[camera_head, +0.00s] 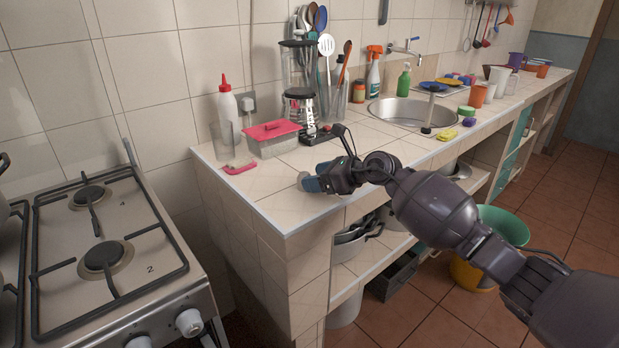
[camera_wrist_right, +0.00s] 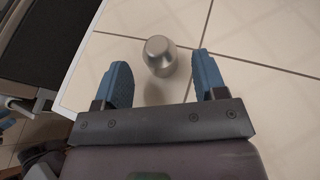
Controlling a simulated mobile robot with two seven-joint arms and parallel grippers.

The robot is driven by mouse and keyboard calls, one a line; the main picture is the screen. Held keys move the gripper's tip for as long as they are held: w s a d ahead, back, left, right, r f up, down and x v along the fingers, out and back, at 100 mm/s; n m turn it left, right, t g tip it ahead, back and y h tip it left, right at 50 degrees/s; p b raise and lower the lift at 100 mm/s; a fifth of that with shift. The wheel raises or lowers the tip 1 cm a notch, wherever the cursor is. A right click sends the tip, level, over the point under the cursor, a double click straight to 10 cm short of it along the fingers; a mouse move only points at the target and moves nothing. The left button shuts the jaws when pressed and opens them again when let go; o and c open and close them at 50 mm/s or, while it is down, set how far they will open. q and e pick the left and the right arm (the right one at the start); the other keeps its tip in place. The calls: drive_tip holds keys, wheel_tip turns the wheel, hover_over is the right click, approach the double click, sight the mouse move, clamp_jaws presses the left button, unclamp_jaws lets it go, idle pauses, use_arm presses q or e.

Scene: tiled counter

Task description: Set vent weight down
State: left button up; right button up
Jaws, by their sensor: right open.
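The vent weight is a small silvery, rounded metal piece (camera_wrist_right: 159,56) on the tiled counter (camera_wrist_right: 265,60). In the right wrist view it stands between and just beyond the blue fingertips of my right gripper (camera_wrist_right: 162,80), with a gap on each side. My right gripper is open and not touching it as far as I can see. In the head view my right gripper (camera_head: 312,182) is low over the counter's near corner, and a small part of the weight (camera_head: 302,178) shows at its fingertips. My left gripper is not in view.
A gas stove (camera_head: 100,255) stands left of the counter, beyond a gap. The sink (camera_head: 405,112) is farther right. Bare tiles surround the gripper.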

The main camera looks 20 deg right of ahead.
drive_tip(key=p+v, duration=0.1)
drive_tip(key=v, duration=0.6)
drive_tip(key=shift+s+d+r, duration=0.2)
drive_tip(key=shift+s+r, duration=0.05)
drive_tip(key=shift+r, duration=0.1)
drive_tip(key=shift+s+d+r, duration=0.2)
drive_tip(key=shift+s+d, duration=0.25)
drive_tip(key=shift+s, duration=0.05)
